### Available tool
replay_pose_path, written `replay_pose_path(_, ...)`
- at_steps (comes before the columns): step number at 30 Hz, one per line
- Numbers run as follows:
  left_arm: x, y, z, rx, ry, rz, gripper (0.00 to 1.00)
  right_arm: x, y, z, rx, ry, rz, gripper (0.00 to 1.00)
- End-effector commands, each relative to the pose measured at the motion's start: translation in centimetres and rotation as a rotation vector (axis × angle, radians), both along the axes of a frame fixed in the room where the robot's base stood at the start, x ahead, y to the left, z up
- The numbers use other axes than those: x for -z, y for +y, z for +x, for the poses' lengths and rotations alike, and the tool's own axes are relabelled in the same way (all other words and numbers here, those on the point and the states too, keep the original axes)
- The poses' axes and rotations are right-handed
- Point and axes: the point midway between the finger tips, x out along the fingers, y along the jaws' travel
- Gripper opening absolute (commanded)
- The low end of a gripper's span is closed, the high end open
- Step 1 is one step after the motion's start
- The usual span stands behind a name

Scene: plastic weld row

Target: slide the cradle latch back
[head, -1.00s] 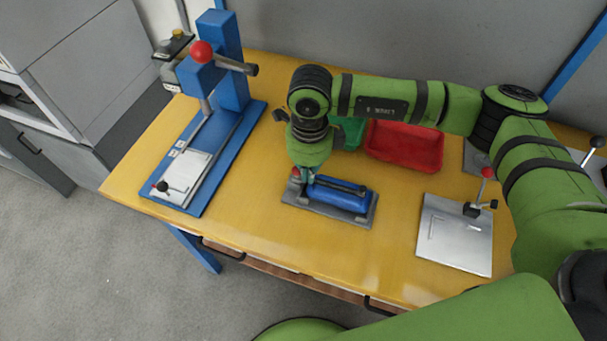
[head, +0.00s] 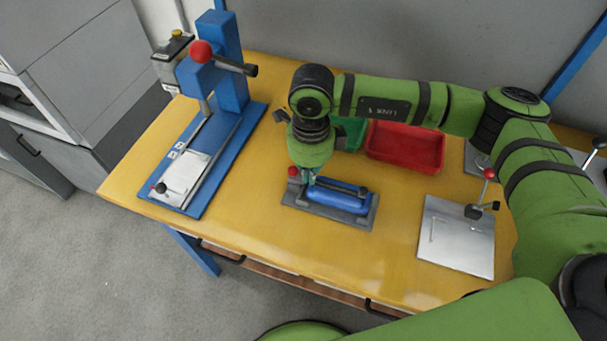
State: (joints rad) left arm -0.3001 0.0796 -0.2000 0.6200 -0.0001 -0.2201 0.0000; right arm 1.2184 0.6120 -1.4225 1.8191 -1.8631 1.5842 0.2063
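The cradle (head: 356,219) is a grey base on the yellow table, with a blue rounded part (head: 338,198) lying in it. A dark bar runs along the top of the blue part. A red knob (head: 293,172), apparently the latch handle, stands at the cradle's left end. My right gripper (head: 308,182) points down over that left end, just right of the knob. Its fingers are small and mostly hidden by the wrist, so I cannot tell whether they are open or touch the latch. My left gripper is not in view.
A blue press (head: 233,150) with a red-tipped lever stands at the left. A red bin (head: 405,147) and a partly hidden green bin (head: 349,133) are behind my wrist. A metal plate (head: 455,240) with a red-knobbed clamp lies at the right. The table's front strip is clear.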

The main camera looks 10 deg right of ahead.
Motion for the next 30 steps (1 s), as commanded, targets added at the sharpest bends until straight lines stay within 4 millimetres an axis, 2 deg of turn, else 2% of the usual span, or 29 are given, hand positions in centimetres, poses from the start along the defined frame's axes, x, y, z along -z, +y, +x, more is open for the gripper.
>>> replay_pose_path(8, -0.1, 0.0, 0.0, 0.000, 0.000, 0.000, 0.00, -0.4, -0.5, -0.3, 0.001, -0.001, 0.001, 0.00)
replay_pose_path(27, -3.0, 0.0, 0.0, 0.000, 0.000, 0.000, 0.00, -6.6, -0.5, -0.3, 0.001, -0.001, 0.001, 0.00)
replay_pose_path(30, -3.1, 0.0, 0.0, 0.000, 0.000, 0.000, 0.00, -7.1, -0.5, -0.3, 0.001, 0.000, 0.000, 0.00)
